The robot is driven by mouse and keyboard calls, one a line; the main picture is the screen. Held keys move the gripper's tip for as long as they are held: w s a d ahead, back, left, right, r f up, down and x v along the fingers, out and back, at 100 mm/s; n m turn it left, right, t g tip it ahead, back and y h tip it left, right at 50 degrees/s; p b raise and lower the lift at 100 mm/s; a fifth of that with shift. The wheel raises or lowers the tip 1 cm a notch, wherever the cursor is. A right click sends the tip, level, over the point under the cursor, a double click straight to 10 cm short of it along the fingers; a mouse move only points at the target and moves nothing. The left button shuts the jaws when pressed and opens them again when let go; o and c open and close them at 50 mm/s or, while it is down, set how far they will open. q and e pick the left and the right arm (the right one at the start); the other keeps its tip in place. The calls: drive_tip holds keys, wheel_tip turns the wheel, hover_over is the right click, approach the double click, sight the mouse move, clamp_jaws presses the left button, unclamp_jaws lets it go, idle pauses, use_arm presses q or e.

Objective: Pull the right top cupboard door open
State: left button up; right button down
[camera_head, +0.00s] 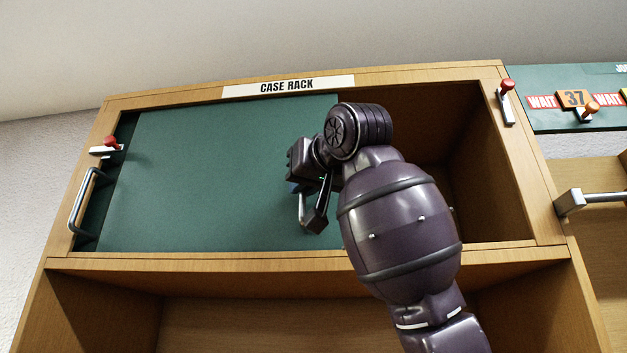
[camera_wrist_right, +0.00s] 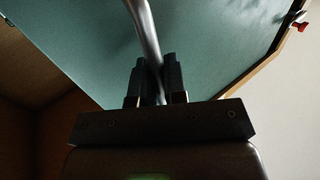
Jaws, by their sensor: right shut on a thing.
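The cupboard under the CASE RACK label has green door panels. The right door (camera_head: 220,190) stands slid to the left, overlapping most of the left door (camera_head: 122,140), and the right part of the opening is uncovered. My right gripper (camera_head: 316,222) is at the right door's handle, near that panel's right edge. In the wrist view its two dark fingers (camera_wrist_right: 158,72) are shut around the grey bar handle (camera_wrist_right: 143,25), with the green panel (camera_wrist_right: 90,50) behind. My right forearm hides part of the panel edge. My left gripper is not in view.
The uncovered compartment (camera_head: 430,125) looks empty where visible. The left door has its own handle (camera_head: 84,203). Red-knobbed latches sit on the frame at the left (camera_head: 110,144) and right (camera_head: 506,92).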

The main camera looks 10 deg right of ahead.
drive_tip(key=shift+a+r, duration=0.2)
drive_tip(key=shift+a, duration=0.1)
drive_tip(key=c, duration=1.2)
unclamp_jaws()
drive_tip(key=shift+c, duration=0.2)
drive_tip(key=shift+o, duration=0.2)
drive_tip(key=shift+f, duration=0.1)
drive_tip(key=b+v, duration=0.3)
drive_tip(key=v, duration=0.7)
drive_tip(key=shift+s, duration=0.35)
drive_tip(key=shift+d, duration=0.1)
